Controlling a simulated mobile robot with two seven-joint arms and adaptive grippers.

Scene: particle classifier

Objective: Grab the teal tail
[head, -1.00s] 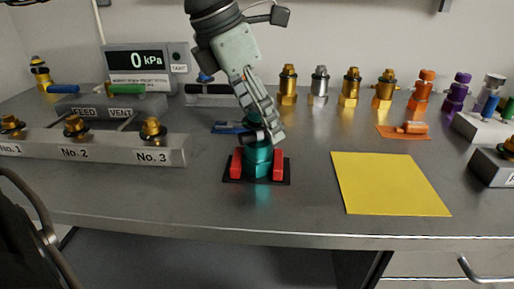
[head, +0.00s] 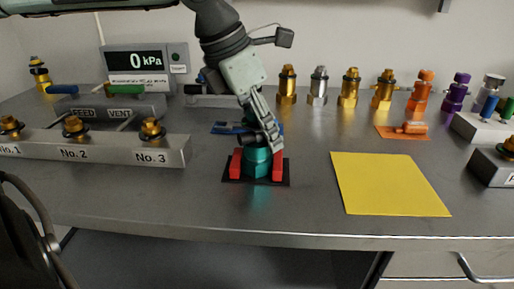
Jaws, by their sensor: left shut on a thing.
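A teal part (head: 257,162) stands upright between two red blocks on a small black base. It is the only teal thing I can make out, and its top is partly hidden by the gripper. My left gripper (head: 262,140) comes down from above, tilted, with its fingers around the top of the teal part, shut on it. My right gripper is not in view.
The red blocks (head: 277,165) flank the teal part closely. A yellow sheet (head: 390,183) lies to the right. A grey block with numbered brass fittings (head: 100,148) is at left. Several brass, silver, orange and purple fittings (head: 350,88) stand behind. The front middle is clear.

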